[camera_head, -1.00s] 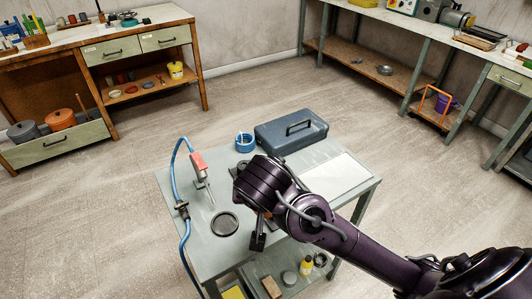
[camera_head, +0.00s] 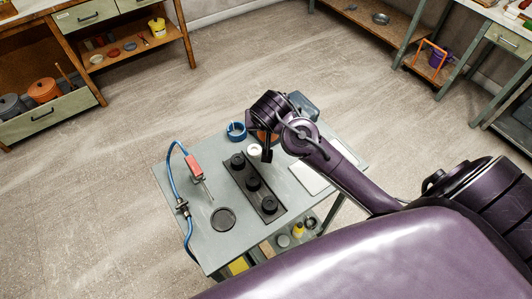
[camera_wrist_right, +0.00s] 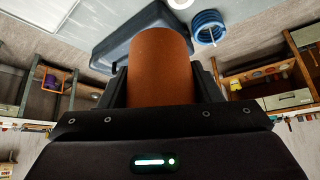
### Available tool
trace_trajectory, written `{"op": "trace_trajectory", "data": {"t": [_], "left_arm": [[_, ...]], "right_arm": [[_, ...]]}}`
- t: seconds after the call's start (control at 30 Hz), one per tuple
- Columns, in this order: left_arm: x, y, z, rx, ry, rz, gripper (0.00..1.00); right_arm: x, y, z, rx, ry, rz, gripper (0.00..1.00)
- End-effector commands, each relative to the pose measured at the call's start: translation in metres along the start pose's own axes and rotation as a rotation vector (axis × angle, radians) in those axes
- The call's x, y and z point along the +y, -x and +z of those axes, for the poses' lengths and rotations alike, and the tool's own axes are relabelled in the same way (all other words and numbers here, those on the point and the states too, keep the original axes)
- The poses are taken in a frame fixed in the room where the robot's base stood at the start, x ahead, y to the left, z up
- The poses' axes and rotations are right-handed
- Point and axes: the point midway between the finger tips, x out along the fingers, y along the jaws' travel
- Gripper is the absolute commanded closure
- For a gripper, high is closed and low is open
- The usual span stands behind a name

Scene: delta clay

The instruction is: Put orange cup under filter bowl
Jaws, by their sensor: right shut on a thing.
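The orange cup (camera_wrist_right: 160,68) is between the fingers of my right gripper (camera_wrist_right: 162,88) in the right wrist view, and the gripper is shut on it. In the head view my right gripper (camera_head: 265,148) is over the back part of the small grey table, with a little of the orange cup (camera_head: 262,135) showing beside it. A dark rail (camera_head: 234,172) with three black round pieces lies on the table in front of the gripper. I cannot tell which part is the filter bowl. My left gripper is not in view.
The grey table (camera_head: 190,235) also holds a red-handled tool (camera_head: 194,167) on a blue hose, a dark disc (camera_head: 223,218), a white ring (camera_head: 254,150) and a blue coil (camera_head: 236,131). A blue-grey toolbox (camera_head: 303,104) is behind my right arm.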

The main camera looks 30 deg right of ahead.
Motion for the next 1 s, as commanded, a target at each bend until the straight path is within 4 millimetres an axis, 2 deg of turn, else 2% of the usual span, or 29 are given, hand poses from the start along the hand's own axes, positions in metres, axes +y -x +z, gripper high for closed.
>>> {"op": "trace_trajectory", "data": {"t": [0.1, 0.17, 0.3, 0.4, 0.57, 0.8, 1.0], "left_arm": [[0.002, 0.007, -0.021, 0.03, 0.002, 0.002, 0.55], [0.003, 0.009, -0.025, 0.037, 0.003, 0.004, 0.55], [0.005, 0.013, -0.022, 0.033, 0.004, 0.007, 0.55], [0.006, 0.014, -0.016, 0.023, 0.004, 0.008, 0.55], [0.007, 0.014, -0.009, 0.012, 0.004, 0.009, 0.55], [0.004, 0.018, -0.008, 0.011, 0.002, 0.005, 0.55], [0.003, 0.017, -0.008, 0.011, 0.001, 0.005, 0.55]], "right_arm": [[0.002, -0.026, 0.018, -0.003, 0.004, 0.005, 0.64], [0.001, -0.04, 0.026, -0.002, 0.003, 0.005, 0.64], [0.001, -0.067, 0.043, -0.001, 0.002, 0.003, 0.64], [0.001, -0.08, 0.051, 0.001, 0.001, 0.001, 0.64], [0.001, -0.09, 0.058, 0.001, -0.001, 0.001, 0.64], [0.001, -0.116, 0.074, 0.002, 0.0, 0.001, 0.64], [0.001, -0.119, 0.076, 0.003, -0.001, -0.001, 0.64]]}}
